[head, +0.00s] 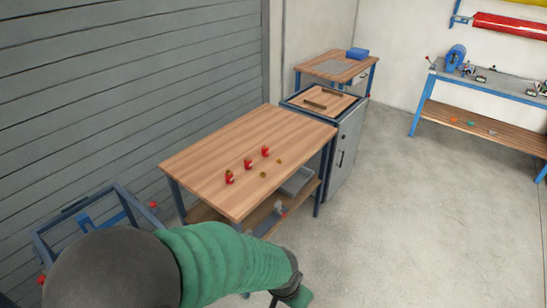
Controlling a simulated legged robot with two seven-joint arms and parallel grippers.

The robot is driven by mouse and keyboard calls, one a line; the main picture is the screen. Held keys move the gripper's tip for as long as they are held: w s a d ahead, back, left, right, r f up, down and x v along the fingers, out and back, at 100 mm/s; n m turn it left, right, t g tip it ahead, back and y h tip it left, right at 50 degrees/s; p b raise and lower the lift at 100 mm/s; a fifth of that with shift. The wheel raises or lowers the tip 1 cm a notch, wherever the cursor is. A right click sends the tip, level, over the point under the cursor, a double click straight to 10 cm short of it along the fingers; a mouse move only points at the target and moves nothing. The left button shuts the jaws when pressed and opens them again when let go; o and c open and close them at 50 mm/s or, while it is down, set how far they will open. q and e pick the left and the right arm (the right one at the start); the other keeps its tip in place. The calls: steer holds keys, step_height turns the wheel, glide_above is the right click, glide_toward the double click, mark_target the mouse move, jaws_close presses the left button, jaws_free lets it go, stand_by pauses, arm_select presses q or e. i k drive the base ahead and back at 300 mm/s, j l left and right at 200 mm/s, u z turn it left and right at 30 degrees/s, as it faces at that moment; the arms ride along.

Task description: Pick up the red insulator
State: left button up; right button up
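Three small red insulators stand in a slanting row on the wooden-topped table: a near one (229,178), a middle one (248,164) and a far one (265,152). They are small in the head view and their detail is hard to make out. My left arm, green-sleeved, crosses the bottom of the view from the left. Its dark end, with my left gripper (280,299), is at the bottom edge, in front of and below the table, well apart from the insulators. The fingers are partly cut off, so their opening is unclear. My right gripper is out of view.
Two small brown pieces (263,175) lie right of the insulators on the table (205,153). A grey bin (298,182) sits on its lower shelf. A cabinet (345,140) adjoins the far end. A blue frame (90,222) stands at left. The floor at right is clear.

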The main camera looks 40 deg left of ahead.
mark_target(229, 179)
steer(key=i+u, duration=0.2)
steer(key=i, duration=0.3)
steer(key=i+l+u, duration=0.2)
steer(key=i, duration=0.3)
steer(key=i+l+u, duration=0.15)
steer(key=i, duration=0.3)
